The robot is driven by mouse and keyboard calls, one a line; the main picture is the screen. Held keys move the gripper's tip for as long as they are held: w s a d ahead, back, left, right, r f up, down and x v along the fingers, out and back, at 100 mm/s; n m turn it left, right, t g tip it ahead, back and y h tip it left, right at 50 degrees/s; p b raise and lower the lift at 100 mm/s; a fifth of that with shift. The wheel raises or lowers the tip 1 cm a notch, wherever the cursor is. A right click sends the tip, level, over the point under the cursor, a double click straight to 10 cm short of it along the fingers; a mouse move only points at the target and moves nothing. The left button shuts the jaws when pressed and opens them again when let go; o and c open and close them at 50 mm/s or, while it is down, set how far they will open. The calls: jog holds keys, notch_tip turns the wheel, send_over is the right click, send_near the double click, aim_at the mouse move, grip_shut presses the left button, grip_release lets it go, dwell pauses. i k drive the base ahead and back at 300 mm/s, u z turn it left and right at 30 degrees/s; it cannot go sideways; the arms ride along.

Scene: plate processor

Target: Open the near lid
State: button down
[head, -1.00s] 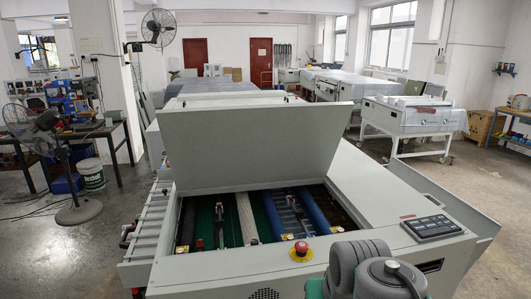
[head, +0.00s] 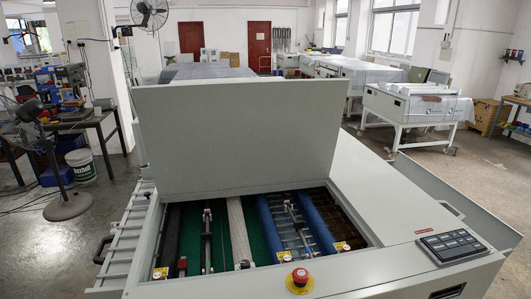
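The near lid (head: 238,138) is a large flat grey panel on top of the plate processor (head: 378,235). It stands raised, close to upright, along the far side of the opening. Below it the opening shows blue rollers (head: 311,222), dark rollers and a green bed (head: 260,229). My gripper is not in view, and no part of my arm shows now. I cannot see anything touching the lid.
A red emergency stop button (head: 299,275) sits on the near edge, and a keypad panel (head: 451,244) is at the right. A fan (head: 45,150) stands on the left floor. Another white machine (head: 412,104) stands back right. Floor at the right is partly clear.

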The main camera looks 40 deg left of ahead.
aim_at(197, 137)
jog(key=u, duration=0.05)
jog(key=i, duration=0.6)
jog(key=u, duration=2.9)
